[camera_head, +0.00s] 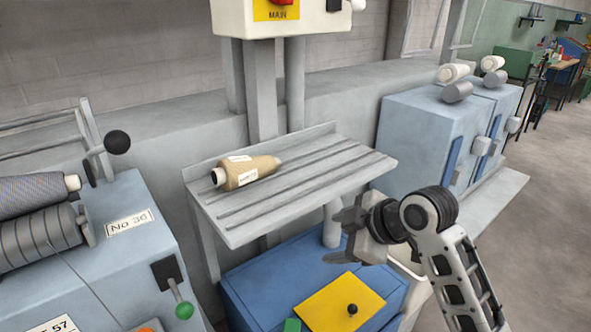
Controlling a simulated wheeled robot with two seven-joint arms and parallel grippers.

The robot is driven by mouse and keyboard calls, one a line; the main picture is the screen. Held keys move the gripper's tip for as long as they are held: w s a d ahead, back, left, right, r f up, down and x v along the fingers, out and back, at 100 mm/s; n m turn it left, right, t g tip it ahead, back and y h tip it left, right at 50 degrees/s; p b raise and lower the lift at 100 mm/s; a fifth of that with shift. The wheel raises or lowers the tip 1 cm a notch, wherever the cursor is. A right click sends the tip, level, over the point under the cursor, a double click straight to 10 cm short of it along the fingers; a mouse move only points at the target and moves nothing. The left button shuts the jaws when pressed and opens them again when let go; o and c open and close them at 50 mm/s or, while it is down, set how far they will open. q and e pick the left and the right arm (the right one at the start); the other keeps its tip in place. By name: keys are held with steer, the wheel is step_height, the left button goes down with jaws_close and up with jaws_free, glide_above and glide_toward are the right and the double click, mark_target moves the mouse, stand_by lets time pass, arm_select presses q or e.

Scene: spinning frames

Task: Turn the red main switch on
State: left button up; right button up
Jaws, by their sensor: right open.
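The red main switch (283,2) shows only as a sliver at the top edge, above a yellow label (276,13) reading MAIN on a white box (310,22). Most of the switch is cut off, so its position cannot be told. My right gripper (341,236) is open and empty, in front of the grey slatted shelf's right end, low and to the right of the switch box and well apart from it. My left gripper is not in view.
A yarn bobbin (246,173) lies on the slatted shelf (300,195). A blue cabinet (255,282) with a yellow panel (340,301) stands below. A machine with a black knob (117,142) and green-tipped lever (184,310) is at left. Blue machines (415,130) stand at right.

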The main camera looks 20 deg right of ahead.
steer(key=w+d+r+n+t+y, duration=0.1)
steer(key=w+d+r+n, duration=0.2)
steer(key=r, duration=0.5)
steer(key=w+r+n+t+y, duration=0.2)
steer(key=w+r, duration=0.2)
steer(key=r, duration=0.4)
steer(key=s+d+r+n+t+y, duration=0.15)
steer(key=r+n, duration=0.25)
steer(key=r, duration=0.8)
steer(key=s+d+r+n+t+y, duration=0.1)
steer(key=d+r+n+y, duration=0.25)
steer(key=r, duration=0.75)
arm_select(q)
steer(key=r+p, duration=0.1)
steer(key=p, duration=0.1)
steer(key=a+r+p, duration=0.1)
steer(key=p, duration=0.2)
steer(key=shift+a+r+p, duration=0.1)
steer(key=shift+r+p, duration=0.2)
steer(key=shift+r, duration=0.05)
arm_select(e)
steer(key=x, duration=1.6)
steer(key=shift+a+r+n, duration=0.15)
steer(key=shift+a+n, duration=0.1)
steer(key=shift+n, duration=0.2)
steer(key=c, duration=1)
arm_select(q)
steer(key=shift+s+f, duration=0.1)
